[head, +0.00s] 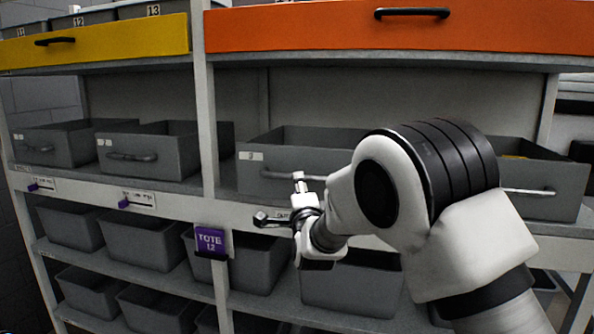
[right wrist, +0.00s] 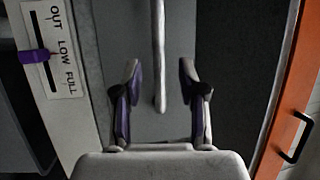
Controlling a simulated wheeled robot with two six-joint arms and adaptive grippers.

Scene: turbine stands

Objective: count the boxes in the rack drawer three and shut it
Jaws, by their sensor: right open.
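A grey drawer (head: 250,178), with a small label that looks like 3, sits on the middle shelf of the rack, behind my right arm. I see its dark inner wall but no boxes; its floor is hidden, and I cannot tell how far out it stands. Its bar handle (head: 280,175) is partly covered by my arm. My right gripper (head: 280,198) is open in front of the drawer. In the right wrist view, the open fingers (right wrist: 160,70) stand either side of the handle's end (right wrist: 158,50), with gaps on both sides. My left gripper is not in view.
Another grey drawer (head: 545,200) at right holds something yellow. Two grey drawers (head: 140,160) stand at left. Yellow (head: 110,50) and orange (head: 480,40) drawer fronts are above; grey totes (head: 150,246) fill the shelves below. A purple slider (right wrist: 35,56) shows beside the gripper.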

